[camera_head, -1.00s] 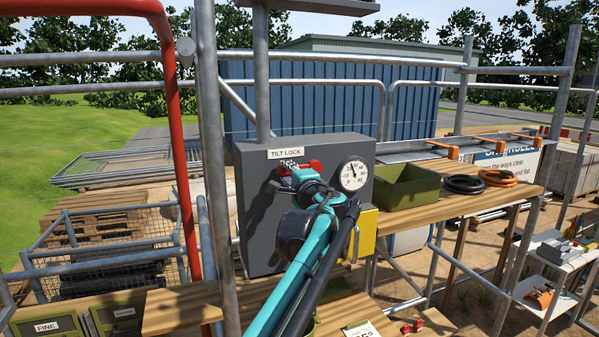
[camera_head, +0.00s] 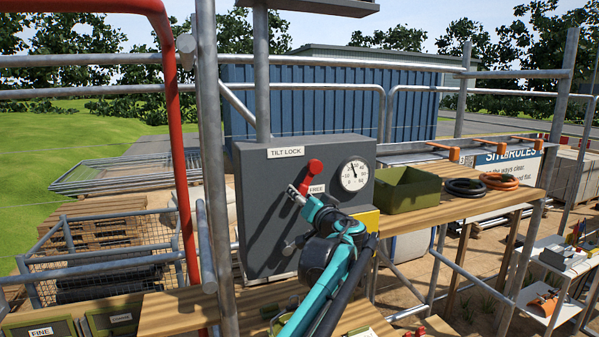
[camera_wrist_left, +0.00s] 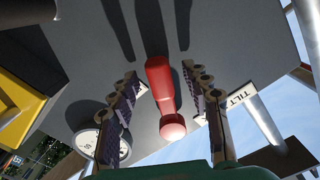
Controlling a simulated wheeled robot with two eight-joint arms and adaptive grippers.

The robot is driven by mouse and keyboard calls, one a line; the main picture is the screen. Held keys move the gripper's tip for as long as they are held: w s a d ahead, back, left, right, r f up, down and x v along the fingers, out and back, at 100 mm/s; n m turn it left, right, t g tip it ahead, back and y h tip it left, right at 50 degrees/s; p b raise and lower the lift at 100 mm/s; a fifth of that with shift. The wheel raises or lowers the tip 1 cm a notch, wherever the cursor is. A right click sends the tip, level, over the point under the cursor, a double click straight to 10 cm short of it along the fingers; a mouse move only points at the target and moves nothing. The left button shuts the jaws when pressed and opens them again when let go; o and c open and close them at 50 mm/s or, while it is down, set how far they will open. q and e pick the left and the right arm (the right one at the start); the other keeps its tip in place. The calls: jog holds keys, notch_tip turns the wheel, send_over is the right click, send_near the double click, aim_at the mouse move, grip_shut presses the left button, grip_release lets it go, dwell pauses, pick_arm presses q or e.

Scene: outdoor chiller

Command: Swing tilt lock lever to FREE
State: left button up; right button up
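The grey tilt lock box (camera_head: 260,215) carries a white TILT LOCK plate (camera_head: 286,152) at its upper left. The red tilt lock lever (camera_head: 314,167) has its rounded knob up and to the right in the head view, and its lower end runs down-left. A small FREE plate (camera_head: 316,189) shows just below it. My left gripper (camera_head: 298,193) is just below and in front of the lever. In the left wrist view the lever (camera_wrist_left: 161,90) lies between the two separated fingers, with gaps on both sides. My right gripper is out of view.
A round gauge (camera_head: 354,176) is right of the lever on the box face. A green bin (camera_head: 411,192) and coiled hoses (camera_head: 465,187) rest on the wooden shelf to the right. A red pipe (camera_head: 178,130) and a grey upright pole (camera_head: 212,160) stand left of the box.

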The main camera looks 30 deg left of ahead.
pick_arm(q)
jog(key=o, duration=0.5)
jog(key=shift+c, duration=0.2)
jog(key=v, duration=0.7)
